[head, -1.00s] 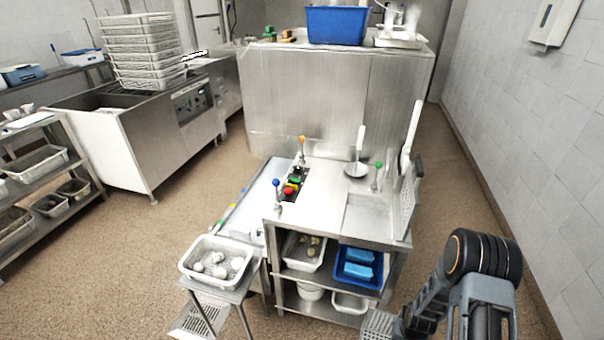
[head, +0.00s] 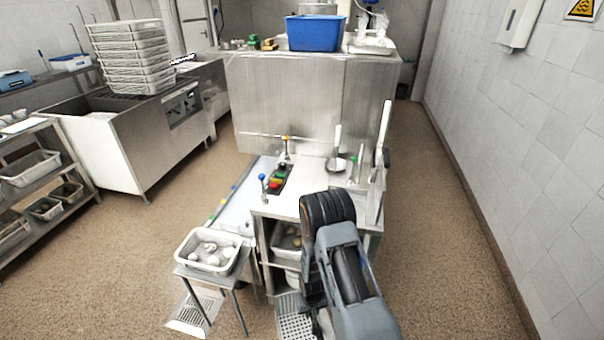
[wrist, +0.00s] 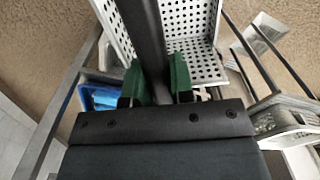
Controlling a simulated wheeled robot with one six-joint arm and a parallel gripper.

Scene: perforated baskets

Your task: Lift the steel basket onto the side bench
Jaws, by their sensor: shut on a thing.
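The perforated steel basket (wrist: 197,62) fills the top middle of the wrist view, and part of it (head: 293,322) shows at the bottom of the head view. My gripper (wrist: 158,82), with green fingertips, is shut on the basket by a dark bar that runs between the fingers over it. In the head view my arm hides the gripper and much of the basket. The low side bench (head: 236,275) stands to the left of the basket and carries a white tray (head: 184,258) with several pale round items.
The counter (head: 262,211) with coloured knobs and shelves below is just beyond my arm. A blue bin (head: 315,33) stands on the rear steel unit. Open floor lies left and right.

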